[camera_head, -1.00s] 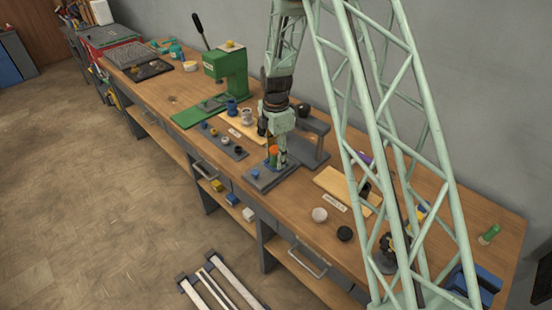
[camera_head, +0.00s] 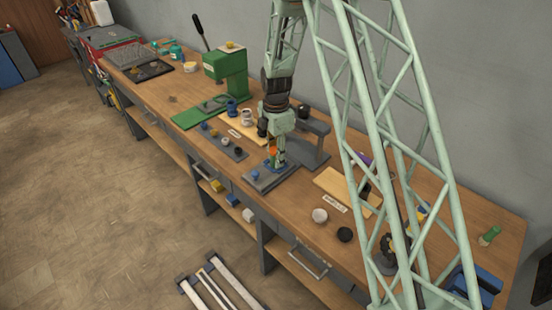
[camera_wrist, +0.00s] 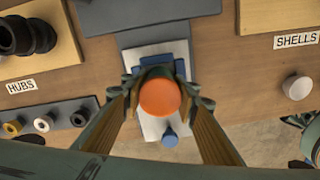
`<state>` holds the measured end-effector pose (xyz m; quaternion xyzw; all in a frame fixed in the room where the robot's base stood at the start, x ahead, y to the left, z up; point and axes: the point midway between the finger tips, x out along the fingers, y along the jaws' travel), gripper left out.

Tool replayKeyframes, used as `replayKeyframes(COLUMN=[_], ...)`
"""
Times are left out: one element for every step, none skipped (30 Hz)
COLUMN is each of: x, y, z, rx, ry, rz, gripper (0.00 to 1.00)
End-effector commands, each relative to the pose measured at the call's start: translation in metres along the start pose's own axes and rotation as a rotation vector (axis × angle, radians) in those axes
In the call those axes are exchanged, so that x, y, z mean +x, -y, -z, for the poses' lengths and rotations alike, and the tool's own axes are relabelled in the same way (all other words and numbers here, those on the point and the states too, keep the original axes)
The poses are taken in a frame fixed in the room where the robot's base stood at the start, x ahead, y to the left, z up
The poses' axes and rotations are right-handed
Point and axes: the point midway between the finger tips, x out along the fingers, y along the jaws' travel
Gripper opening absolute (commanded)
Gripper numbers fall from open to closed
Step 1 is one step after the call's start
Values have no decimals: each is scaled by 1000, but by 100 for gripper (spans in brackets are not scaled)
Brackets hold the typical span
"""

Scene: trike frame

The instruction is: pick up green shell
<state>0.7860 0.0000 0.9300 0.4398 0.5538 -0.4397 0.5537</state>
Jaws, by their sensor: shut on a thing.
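My gripper (camera_head: 276,161) is upright over the small grey fixture (camera_head: 262,181) near the bench's front edge. Its fingers are shut on an orange-topped part (camera_wrist: 160,98), seen end-on in the wrist view. The orange also shows in the head view (camera_head: 272,151). The fingers hide its sides, so I cannot tell its side colour or whether it touches the fixture. Blue pieces of the fixture show behind it, and a blue knob (camera_wrist: 169,138) in front. A pale round shell (camera_wrist: 297,87) lies by the SHELLS label (camera_wrist: 297,39). I cannot make out a separate green shell.
A green press (camera_head: 228,70) stands left of my gripper. A row of small parts lies on a dark strip (camera_wrist: 85,110) near the HUBS label (camera_wrist: 21,86).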

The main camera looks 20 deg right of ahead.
Motion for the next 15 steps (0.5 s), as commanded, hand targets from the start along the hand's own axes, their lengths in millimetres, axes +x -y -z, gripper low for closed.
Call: replayKeyframes(x=[-1,-2,-3,-4,-5,-7,-8,-10,-12,-14,-16,-19,-21,-23,-25], y=[0,0,-1,-1,-1,-1,-1,-1,-1,-1,-1,-1,-1,-1,-1], z=[0,0,0,0,0,0,0,0,0,0,0,0,0,0,0], rx=[0,0,0,0,0,0,0,0,0,0,0,0,0,0,0], ry=[0,0,0,0,0,0,0,0,0,0,0,0,0,1,1], rz=[-1,-1,-1,-1,-2,-2,-2,-2,-2,-2,-2,-2,-2,-2,-2], gripper=[12,12,12,12,12,12,12,12,12,12,12,12,12,12,12])
